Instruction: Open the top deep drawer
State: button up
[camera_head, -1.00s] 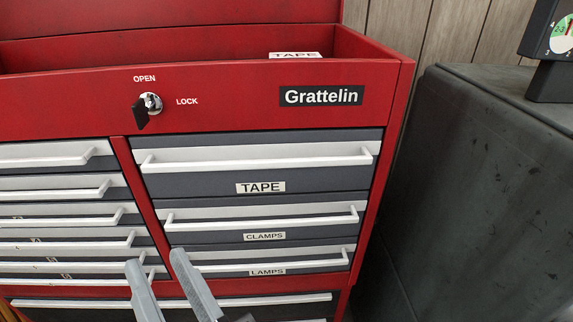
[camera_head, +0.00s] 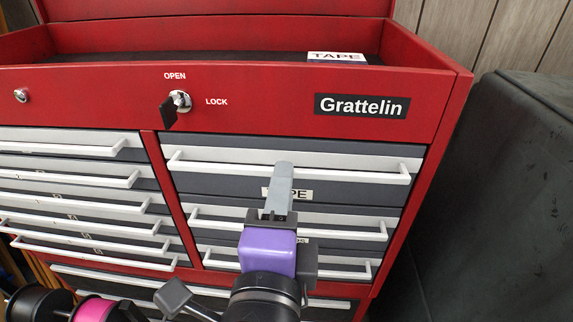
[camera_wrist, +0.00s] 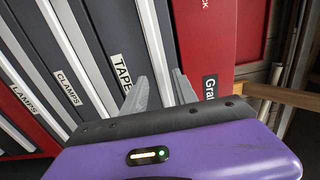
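The top deep drawer (camera_head: 350,190) is the grey TAPE drawer at the upper right of the red tool chest, and it looks closed. Its long light handle (camera_head: 220,164) runs across its upper part. My gripper (camera_head: 281,170) is in front of the middle of this handle, its fingers covering part of the TAPE label. In the wrist view, my gripper (camera_wrist: 157,82) is open, with the two grey fingers apart and the handle (camera_wrist: 152,40) running down between them. I cannot tell whether either finger touches the handle.
The CLAMPS drawer (camera_wrist: 68,87) and LAMPS drawer (camera_wrist: 24,99) lie below. A black key (camera_head: 169,112) sticks out of the lock above. A dark cabinet (camera_head: 490,200) stands at the right. A pink and black spool (camera_head: 97,308) is at the lower left.

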jog(key=shift+w+p, duration=0.45)
jog(key=shift+w, duration=1.65)
jog(key=shift+c, duration=0.4)
grip_shut()
jog(key=shift+f, duration=0.1)
